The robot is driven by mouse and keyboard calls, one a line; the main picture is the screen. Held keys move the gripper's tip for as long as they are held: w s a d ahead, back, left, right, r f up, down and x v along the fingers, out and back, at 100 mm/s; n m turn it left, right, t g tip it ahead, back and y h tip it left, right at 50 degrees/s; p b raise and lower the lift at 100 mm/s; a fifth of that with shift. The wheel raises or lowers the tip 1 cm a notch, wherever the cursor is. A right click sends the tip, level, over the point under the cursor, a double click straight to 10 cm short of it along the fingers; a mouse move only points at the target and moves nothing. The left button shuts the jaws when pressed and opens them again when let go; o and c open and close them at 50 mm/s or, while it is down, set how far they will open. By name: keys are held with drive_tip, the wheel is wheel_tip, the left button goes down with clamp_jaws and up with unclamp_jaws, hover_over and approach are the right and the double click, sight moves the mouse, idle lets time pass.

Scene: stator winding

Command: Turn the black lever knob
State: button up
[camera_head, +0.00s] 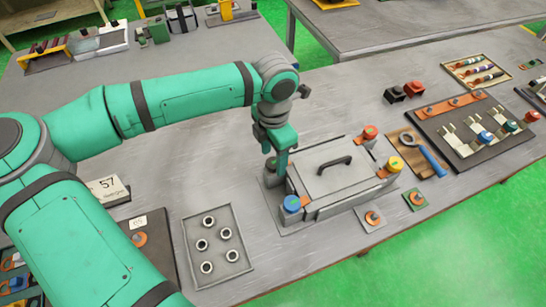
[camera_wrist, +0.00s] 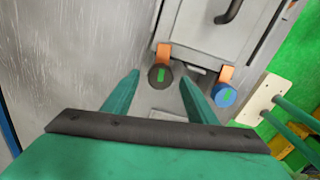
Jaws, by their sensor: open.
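The black lever knob (camera_wrist: 160,77) has a green mark on top and an orange lever piece beside it. In the wrist view it shows between the tips of my gripper (camera_wrist: 160,83), which is open and empty. In the head view my gripper (camera_head: 277,162) points down at the left corner of the grey box (camera_head: 325,182). The black knob (camera_head: 271,178) is partly hidden by the fingers there. I cannot tell how far above the knob the fingertips are, or whether they touch it.
A blue knob (camera_head: 291,204) stands close by at the box's front corner. Red (camera_head: 370,132) and yellow (camera_head: 394,165) knobs are on its right side. The lid has a black handle (camera_head: 334,164). A tray of rings (camera_head: 227,231) lies left of the box.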

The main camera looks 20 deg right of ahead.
drive_tip(key=shift+s+f, duration=0.1)
drive_tip(key=shift+f, duration=0.55)
drive_tip(key=c, duration=1)
drive_tip(key=shift+c, duration=0.2)
drive_tip(key=shift+m, duration=0.4)
drive_tip(key=o, duration=1)
drive_tip(key=shift+o, duration=0.2)
